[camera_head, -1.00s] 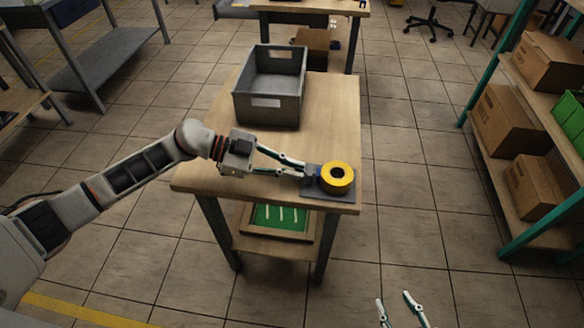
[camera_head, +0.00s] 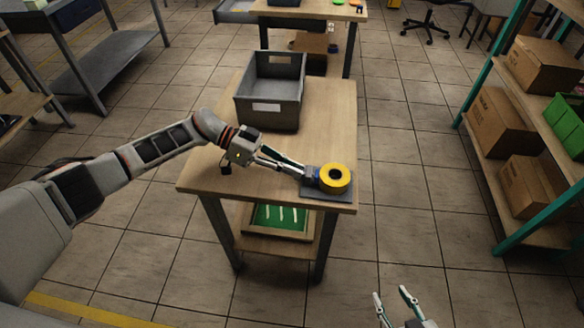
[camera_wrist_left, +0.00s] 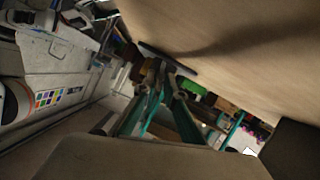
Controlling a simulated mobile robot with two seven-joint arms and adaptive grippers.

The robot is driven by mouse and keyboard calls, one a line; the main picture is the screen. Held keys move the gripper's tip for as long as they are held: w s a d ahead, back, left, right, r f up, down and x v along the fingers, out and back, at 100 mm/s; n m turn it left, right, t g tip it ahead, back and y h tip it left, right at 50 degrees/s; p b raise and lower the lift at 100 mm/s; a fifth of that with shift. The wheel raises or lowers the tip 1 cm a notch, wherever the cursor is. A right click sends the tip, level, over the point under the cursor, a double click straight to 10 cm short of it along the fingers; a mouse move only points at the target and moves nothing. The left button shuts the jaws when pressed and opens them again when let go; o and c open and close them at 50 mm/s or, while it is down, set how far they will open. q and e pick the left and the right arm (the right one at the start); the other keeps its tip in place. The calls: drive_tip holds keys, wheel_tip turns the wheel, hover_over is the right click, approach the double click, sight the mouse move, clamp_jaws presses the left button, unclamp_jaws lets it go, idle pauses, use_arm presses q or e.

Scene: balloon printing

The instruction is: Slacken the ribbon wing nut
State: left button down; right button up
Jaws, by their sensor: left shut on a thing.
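A yellow ribbon roll (camera_head: 335,178) sits on a dark base plate (camera_head: 328,193) at the near right corner of the wooden table. A small blue-grey part (camera_head: 312,173) stands at the roll's left side. My left gripper (camera_head: 304,175) reaches in from the left and is shut at this part, where the wing nut is; the nut is too small and covered to make out. In the left wrist view the fingers (camera_wrist_left: 165,72) converge near a dark plate (camera_wrist_left: 168,59). My right gripper (camera_head: 390,294) is at the bottom edge, fingers apart and empty, over the floor.
A grey bin (camera_head: 271,92) stands at the table's back. A green tray (camera_head: 281,217) lies on the lower shelf. Shelving with cardboard boxes (camera_head: 499,122) stands at the right. Open floor (camera_head: 420,200) lies between table and shelving.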

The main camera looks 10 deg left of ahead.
use_arm(q)
drive_tip(key=shift+d, duration=0.1)
idle(0.4)
drive_tip(key=c, duration=2.1)
unclamp_jaws()
drive_tip(key=v, duration=1.2)
drive_tip(key=shift+f, duration=0.1)
